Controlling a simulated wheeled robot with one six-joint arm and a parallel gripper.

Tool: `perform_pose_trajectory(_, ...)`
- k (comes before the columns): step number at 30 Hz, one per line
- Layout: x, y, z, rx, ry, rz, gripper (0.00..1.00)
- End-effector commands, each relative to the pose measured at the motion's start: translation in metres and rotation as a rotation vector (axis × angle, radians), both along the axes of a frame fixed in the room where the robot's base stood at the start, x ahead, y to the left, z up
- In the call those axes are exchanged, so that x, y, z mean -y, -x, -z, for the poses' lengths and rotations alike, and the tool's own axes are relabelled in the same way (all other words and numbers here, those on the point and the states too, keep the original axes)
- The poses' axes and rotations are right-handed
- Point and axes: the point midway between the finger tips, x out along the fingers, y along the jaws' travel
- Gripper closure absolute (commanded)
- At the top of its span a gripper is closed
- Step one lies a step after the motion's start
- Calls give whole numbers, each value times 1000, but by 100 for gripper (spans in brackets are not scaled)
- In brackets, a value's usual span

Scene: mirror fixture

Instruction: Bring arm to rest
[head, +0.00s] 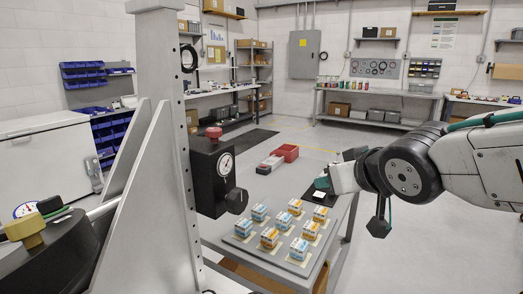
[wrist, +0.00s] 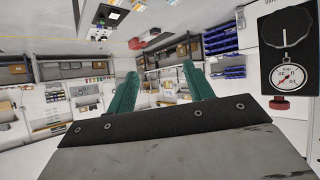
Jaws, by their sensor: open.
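My arm reaches in from the right in the head view, over the back right of a grey table (head: 221,243). My gripper (head: 322,184) is at its left end, with green fingers partly hidden by its pale body. In the wrist view my gripper (wrist: 160,84) shows two green fingers spread apart with nothing between them. The wrist view is upside down, with the floor at the top and shelves beyond the fingers.
Several small blue-and-white and orange-and-white boxes (head: 269,238) stand on the table. A metal post (head: 165,90) with a black gauge unit (head: 212,178) rises left of it; the gauge (wrist: 289,76) is right in the wrist view.

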Motion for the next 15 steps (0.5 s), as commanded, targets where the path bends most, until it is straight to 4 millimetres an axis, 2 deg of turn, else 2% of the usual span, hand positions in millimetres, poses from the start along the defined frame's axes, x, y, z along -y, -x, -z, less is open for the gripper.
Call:
perform_pose_trajectory(1, 28, 16, 11, -81, 30, 69, 48)
perform_pose_trajectory(3, 60, 44, 28, -220, 65, 150, 48)
perform_pose_trajectory(6, 93, 94, 50, -426, 92, 237, 48)
perform_pose_trajectory(9, 111, 143, 64, -611, 96, 285, 48)
perform_pose_trajectory(12, 118, 182, 72, -755, 87, 303, 48)
perform_pose_trajectory(15, 119, 208, 75, -846, 76, 305, 48)
